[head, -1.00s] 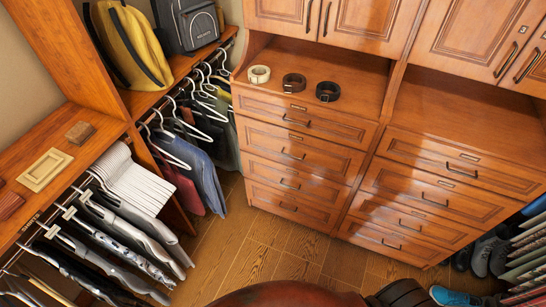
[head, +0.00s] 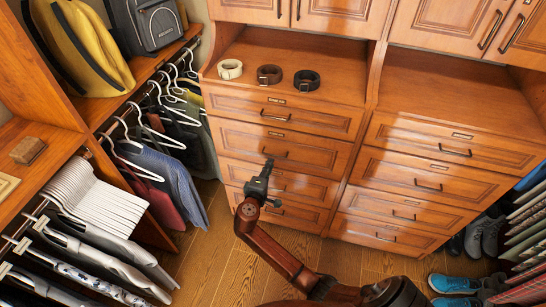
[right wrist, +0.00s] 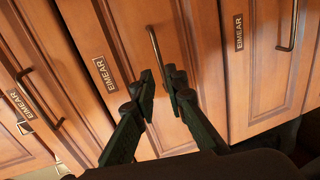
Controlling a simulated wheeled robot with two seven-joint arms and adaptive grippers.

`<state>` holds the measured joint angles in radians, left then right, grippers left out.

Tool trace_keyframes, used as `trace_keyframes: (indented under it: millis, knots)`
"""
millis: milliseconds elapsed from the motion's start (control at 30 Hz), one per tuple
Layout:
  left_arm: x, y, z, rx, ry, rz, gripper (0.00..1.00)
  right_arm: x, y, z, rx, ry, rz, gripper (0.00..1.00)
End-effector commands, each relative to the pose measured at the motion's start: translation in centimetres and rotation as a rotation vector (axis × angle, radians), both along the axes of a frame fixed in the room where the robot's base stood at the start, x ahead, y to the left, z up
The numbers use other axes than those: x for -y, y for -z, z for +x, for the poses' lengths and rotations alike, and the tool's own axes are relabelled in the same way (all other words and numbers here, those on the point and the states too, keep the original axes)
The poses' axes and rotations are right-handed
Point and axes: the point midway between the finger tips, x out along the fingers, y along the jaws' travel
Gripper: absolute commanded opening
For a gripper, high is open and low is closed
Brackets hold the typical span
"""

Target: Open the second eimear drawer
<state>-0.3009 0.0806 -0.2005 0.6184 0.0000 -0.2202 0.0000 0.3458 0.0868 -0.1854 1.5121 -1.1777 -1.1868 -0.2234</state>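A wooden bank of several stacked drawers stands in the middle of the head view, all shut. Its second drawer from the top (head: 315,148) has a dark bar handle (head: 273,153). My right gripper (head: 267,165) is in front of this bank, just below that handle in the picture. In the right wrist view the right gripper (right wrist: 161,82) is open and empty, its fingertips pointing at a drawer front with a bar handle (right wrist: 155,50). The handle lies just past the fingertips; contact is not clear. EIMEAR labels (right wrist: 104,74) show on several drawer fronts. My left gripper is not in view.
A second drawer bank (head: 420,190) stands to the right, also shut. Three rolled belts (head: 269,75) lie on the shelf above. Hanging clothes (head: 165,175) and a yellow backpack (head: 75,45) are at left. Blue shoes (head: 455,284) sit on the floor at lower right.

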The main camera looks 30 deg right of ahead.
Motion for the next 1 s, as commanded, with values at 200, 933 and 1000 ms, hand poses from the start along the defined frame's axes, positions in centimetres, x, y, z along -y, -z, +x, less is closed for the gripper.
trace_keyframes:
  millis: [200,933,1000]
  knots:
    - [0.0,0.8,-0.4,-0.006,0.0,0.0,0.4,2.5,0.7,2.0,0.0,0.003,-0.003,0.12]
    - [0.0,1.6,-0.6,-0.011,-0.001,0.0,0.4,5.5,1.5,4.6,-0.001,-0.001,0.002,0.07]
    - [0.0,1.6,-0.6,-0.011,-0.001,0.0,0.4,5.5,1.5,4.6,-0.001,0.0,0.002,0.02]
